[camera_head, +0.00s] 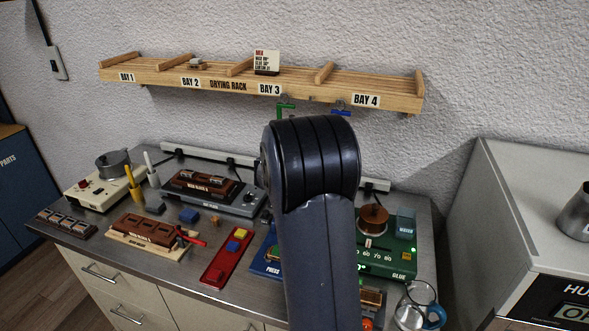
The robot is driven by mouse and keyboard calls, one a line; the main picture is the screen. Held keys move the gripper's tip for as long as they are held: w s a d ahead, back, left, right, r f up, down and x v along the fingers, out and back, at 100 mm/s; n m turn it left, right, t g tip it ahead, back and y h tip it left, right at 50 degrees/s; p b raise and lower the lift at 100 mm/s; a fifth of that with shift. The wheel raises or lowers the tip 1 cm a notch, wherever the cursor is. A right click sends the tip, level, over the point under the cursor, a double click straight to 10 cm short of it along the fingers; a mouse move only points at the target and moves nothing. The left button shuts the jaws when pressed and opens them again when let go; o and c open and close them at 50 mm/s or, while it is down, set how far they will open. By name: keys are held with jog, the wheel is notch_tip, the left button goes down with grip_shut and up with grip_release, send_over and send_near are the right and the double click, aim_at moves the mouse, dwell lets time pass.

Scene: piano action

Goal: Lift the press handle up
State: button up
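The press shows as a blue base (264,263) with a partly visible "PRESS" label, on the metal bench at the middle. My own dark arm stands in front of it and hides most of it. I cannot make out the press handle. My gripper is not seen; only my arm's links show, rising through the middle of the picture.
A wooden drying rack (215,84) with labelled bays hangs on the wall. Left of the press lie a red tray (213,273) with coloured blocks and a brown block on a wooden base (150,232). A green glue unit (392,263) and a glass jug (415,310) stand right.

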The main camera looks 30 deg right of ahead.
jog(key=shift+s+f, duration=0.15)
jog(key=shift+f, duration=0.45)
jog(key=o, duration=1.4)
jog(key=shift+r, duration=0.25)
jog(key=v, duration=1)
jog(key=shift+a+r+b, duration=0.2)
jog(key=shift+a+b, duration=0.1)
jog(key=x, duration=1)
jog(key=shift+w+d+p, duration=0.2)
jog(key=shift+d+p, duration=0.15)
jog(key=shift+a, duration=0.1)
